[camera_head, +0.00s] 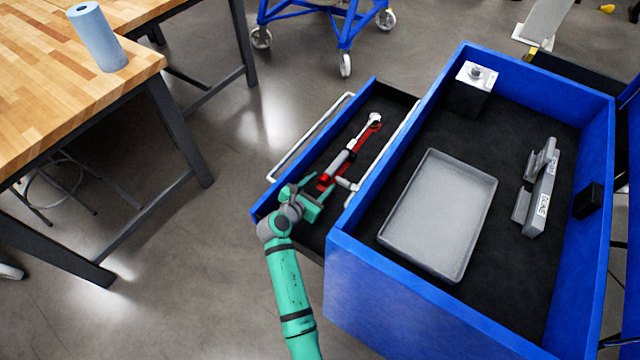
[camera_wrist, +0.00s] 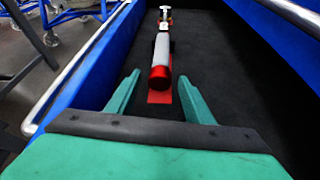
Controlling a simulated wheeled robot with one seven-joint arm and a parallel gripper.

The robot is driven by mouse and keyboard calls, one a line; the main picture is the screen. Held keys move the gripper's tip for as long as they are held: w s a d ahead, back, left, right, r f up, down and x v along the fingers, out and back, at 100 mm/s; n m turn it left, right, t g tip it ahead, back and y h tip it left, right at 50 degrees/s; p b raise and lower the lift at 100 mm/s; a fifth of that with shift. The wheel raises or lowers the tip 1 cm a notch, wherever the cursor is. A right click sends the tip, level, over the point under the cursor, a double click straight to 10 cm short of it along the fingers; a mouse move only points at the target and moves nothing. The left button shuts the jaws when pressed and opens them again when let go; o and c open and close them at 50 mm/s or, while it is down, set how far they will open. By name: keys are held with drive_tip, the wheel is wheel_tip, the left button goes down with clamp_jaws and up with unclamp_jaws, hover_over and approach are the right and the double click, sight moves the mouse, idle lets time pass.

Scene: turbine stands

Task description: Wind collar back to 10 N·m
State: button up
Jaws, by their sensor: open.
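A torque wrench (camera_head: 341,160) lies in a red holder (camera_head: 361,137) in the open, dark-lined lower drawer (camera_head: 385,105). Its ratchet head points to the far end and its grey grip and red end collar face my gripper. The wrist view shows the red collar (camera_wrist: 160,77) end-on, with the grey grip (camera_wrist: 162,50) behind it. My gripper (camera_head: 314,194) is open over the near end of the drawer. In the wrist view the fingertips (camera_wrist: 159,80) stand apart, either side of the collar in the picture; contact cannot be told. The scale is not readable.
A blue cabinet top (camera_head: 342,245) to the right holds a grey tray (camera_head: 438,215), a grey labelled block (camera_head: 540,190) and a black-and-silver device (camera_head: 470,90). Drawer handle bars (camera_head: 310,137) run alongside. A wooden bench (camera_head: 50,70) carries a blue roll (camera_head: 97,38); floor lies between.

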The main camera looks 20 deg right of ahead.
drive_tip(key=shift+c, duration=0.3)
drive_tip(key=c, duration=1)
drive_tip(key=shift+s+d+f+m+t+y, duration=0.15)
drive_tip(key=shift+m+t+y, duration=0.25)
drive_tip(key=shift+m+t, duration=0.55)
drive_tip(key=shift+d+m+t+y, duration=0.1)
drive_tip(key=shift+m+t+y, duration=0.2)
drive_tip(key=shift+m, duration=0.75)
